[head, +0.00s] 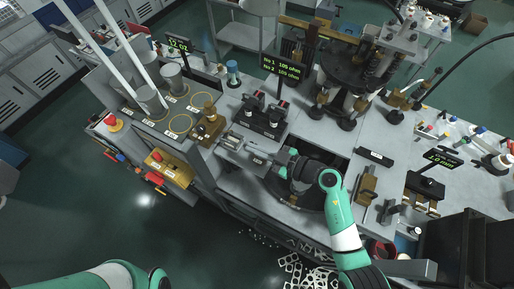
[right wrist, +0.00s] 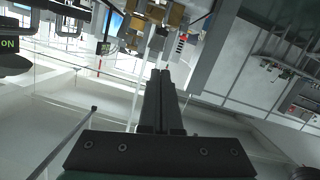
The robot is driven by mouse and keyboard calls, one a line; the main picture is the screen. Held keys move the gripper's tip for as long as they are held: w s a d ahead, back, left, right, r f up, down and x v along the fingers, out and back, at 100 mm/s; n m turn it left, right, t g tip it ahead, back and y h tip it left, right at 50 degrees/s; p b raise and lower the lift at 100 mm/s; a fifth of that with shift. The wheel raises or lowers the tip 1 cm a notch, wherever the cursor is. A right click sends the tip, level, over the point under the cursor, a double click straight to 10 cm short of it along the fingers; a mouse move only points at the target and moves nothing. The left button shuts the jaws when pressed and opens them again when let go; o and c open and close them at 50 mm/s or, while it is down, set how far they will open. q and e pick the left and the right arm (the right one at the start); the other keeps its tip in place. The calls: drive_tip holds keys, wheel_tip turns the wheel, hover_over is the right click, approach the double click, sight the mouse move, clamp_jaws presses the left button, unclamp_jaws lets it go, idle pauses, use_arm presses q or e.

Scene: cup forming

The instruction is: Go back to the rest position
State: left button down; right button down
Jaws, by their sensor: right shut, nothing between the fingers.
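My right arm comes in from the lower right in the head view and bends to the left over the workbench. My right gripper (head: 226,139) points left above the bench, near the brass fixture. In the right wrist view, its two dark fingers (right wrist: 164,75) lie together with nothing between them. My left gripper is not in view. Only a green part of my left arm shows at the bottom left of the head view.
Metal cups (head: 151,100) stand on the left part of the bench. A brass fixture (head: 208,122) and a black device (head: 266,115) are close to the right gripper. A tall press (head: 352,75) stands behind. Open floor lies at the lower left.

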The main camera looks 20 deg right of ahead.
drive_tip(key=shift+s+d+r, duration=0.1)
drive_tip(key=shift+s+d, duration=0.15)
drive_tip(key=shift+s, duration=0.05)
